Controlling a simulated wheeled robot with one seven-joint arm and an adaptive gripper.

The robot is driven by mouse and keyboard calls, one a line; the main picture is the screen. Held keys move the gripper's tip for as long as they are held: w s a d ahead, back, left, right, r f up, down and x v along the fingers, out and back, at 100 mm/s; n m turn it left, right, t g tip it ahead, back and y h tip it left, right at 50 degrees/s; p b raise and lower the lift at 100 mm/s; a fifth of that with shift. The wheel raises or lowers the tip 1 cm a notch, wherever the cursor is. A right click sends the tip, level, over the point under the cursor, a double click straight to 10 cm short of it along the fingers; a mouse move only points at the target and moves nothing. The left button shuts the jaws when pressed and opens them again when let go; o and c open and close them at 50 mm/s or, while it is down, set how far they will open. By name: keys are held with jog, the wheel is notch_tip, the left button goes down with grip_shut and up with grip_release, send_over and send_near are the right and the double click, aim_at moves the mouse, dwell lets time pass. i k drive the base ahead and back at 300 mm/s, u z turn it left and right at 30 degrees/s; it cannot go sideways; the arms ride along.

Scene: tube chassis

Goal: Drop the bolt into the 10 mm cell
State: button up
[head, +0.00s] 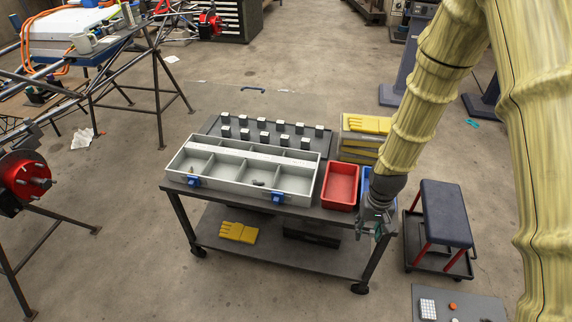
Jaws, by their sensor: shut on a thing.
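My gripper (377,231) hangs at the right end of the grey cart, in front of the blue bin and right of the red bin. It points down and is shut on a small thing. That thing is too small to make out, so I cannot tell whether it is the bolt. The grey sorting box (236,190) lies on the cart to the left, apart from my gripper. It has several cells, a pale label strip (247,153) and blue latches on its front. The strip's writing is not readable, so the 10 mm cell cannot be told. Small dark pieces (258,183) lie in a front cell.
A red bin (341,186) and a partly hidden blue bin (366,184) stand right of the box. Several dark blocks with pale tops (264,138) stand behind it. Yellow gloves (368,124) top a stack at the back right. A padded stool (446,213) stands right of the cart.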

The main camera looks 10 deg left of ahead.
aim_at(219, 169)
jog(key=z, duration=0.2)
jog(key=i, duration=0.85)
jog(key=u, duration=1.7)
